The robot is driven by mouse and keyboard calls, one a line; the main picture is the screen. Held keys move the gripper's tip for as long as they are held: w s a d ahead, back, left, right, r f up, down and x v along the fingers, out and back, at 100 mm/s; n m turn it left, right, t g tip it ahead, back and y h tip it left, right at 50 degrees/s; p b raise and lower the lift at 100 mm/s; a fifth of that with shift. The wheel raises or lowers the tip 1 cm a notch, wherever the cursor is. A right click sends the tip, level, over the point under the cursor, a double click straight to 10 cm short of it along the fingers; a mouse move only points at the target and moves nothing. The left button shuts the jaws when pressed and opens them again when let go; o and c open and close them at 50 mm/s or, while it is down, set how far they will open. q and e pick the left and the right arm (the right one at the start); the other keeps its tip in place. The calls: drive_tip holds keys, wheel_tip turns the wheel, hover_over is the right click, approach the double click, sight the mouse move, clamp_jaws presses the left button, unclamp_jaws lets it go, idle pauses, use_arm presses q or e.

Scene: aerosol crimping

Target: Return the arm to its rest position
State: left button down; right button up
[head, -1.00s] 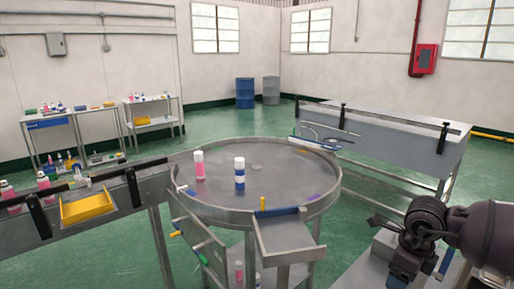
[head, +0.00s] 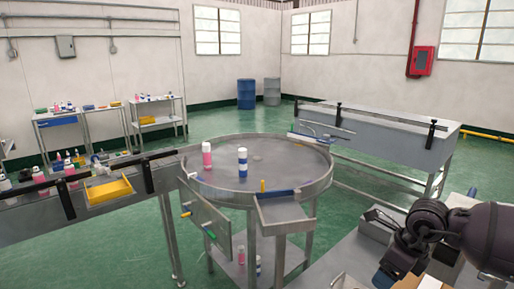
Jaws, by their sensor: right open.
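My right arm comes in at the lower right, dark and bent, with its gripper (head: 375,217) pointing left toward the round table. The right gripper is open and empty, clear of the table. My left gripper is not in view. On the round metal table (head: 265,183) stand a pink can with a white cap (head: 207,157) and a blue can with a white cap (head: 242,161), both upright and apart from the gripper.
A conveyor (head: 120,187) with a yellow tray (head: 109,190) and several bottles runs in from the left. A second metal bench (head: 380,135) stands behind the arm. Shelves (head: 70,130) with bottles are at the back left. Green floor is open beyond the table.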

drive_tip(key=w+a+r+m+t+y+b, duration=0.1)
drive_tip(key=w+a+r+m+t+y, duration=0.1)
drive_tip(key=a+r+m+y, duration=0.4)
drive_tip(key=w+a+r+m+t+y+b, duration=0.1)
drive_tip(key=a+r+t+y, duration=0.25)
drive_tip(key=a+y, duration=0.6)
drive_tip(key=s+d+f+m+t+h+b, duration=0.1)
drive_tip(key=d+f+m+t+h, duration=0.25)
drive_tip(key=f+m, duration=0.45)
drive_tip(key=d+f+m+t+h+b, duration=0.25)
drive_tip(key=f+m+h, duration=0.25)
drive_tip(key=m, duration=0.5)
drive_tip(key=s+d+f+m+t+h+b, duration=0.1)
drive_tip(key=d+f+m+t+h, duration=0.2)
drive_tip(key=f+m, duration=0.5)
use_arm(q)
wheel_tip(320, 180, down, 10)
drive_tip(key=b, duration=0.3)
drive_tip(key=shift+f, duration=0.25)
use_arm(e)
drive_tip(key=s+d+f+m+g+h, duration=0.2)
drive_tip(key=s+f+m, duration=0.3)
drive_tip(key=s+f, duration=0.6)
drive_tip(key=s+d+f+m+g+h, duration=0.2)
drive_tip(key=s+f+m+g+h, duration=0.1)
drive_tip(key=s+f, duration=0.8)
drive_tip(key=shift+s+d+f+m+h, duration=0.15)
drive_tip(key=shift+d+f+m+h, duration=0.15)
drive_tip(key=shift+m+h, duration=0.65)
